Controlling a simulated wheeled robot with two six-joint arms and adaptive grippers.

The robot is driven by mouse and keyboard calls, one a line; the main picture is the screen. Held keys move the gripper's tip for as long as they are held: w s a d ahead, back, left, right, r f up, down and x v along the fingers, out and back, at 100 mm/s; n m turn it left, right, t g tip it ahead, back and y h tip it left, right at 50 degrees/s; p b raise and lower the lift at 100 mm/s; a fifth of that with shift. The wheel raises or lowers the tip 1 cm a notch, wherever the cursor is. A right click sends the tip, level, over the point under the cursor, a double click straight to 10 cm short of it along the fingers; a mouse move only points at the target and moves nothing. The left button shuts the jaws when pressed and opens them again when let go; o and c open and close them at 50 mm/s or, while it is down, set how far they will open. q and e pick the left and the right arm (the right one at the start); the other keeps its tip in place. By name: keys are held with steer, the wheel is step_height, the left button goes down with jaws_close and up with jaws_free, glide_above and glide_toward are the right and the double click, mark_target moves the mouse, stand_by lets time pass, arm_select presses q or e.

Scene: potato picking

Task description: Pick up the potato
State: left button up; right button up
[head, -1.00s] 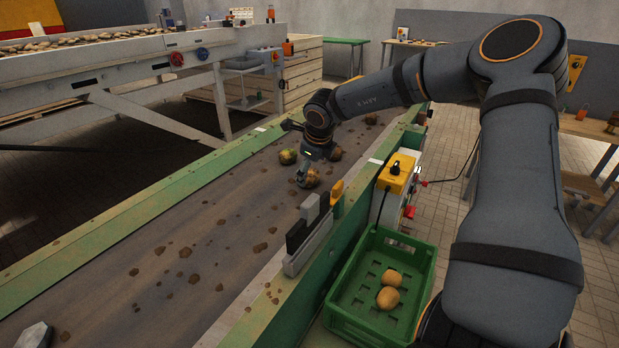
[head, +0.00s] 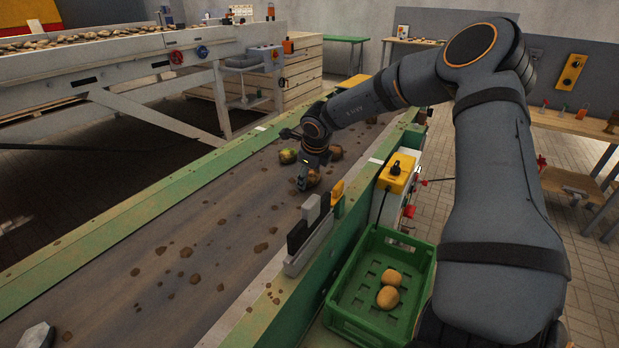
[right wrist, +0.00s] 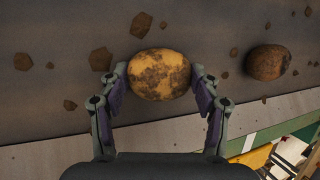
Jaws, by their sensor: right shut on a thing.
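A mottled yellow-brown potato (right wrist: 159,74) lies between the fingers of my right gripper (right wrist: 160,88) in the right wrist view. The fingers touch it on its left and right sides, so the gripper is shut on it. In the head view this potato (head: 314,178) is on the conveyor belt, partly covered by the right gripper (head: 304,180). A darker brown lump (head: 336,153) lies behind the gripper. My left gripper is not in view.
A green crate (head: 345,322) with two potatoes stands right of the belt. A yellow control box (head: 397,171) and upright blocks (head: 303,232) line the belt's near edge. Several soil clods lie scattered on the belt (head: 150,235). A grey faceted object (head: 36,336) is at the lower left.

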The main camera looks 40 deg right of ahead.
steer(key=shift+r, duration=0.25)
step_height(320, 180, up, 2)
steer(key=shift+w+r, duration=0.1)
steer(key=s+r, duration=0.2)
steer(key=r, duration=0.1)
steer(key=s+r+b, duration=0.1)
steer(key=shift+s+d+r, duration=0.3)
steer(key=shift+r, duration=0.1)
steer(key=s+r+p, duration=0.1)
steer(key=s+p, duration=0.2)
steer(key=p, duration=0.9)
steer(key=s+d+r+p, duration=0.1)
steer(key=s+p, duration=0.3)
steer(key=p, duration=0.8)
steer(key=s+d+r+p, duration=0.1)
steer(key=s+r+p, duration=0.2)
steer(key=p, duration=0.9)
steer(key=shift+s+r+p, duration=0.15)
steer(key=shift+s+p, duration=0.05)
steer(key=shift+p, duration=0.1)
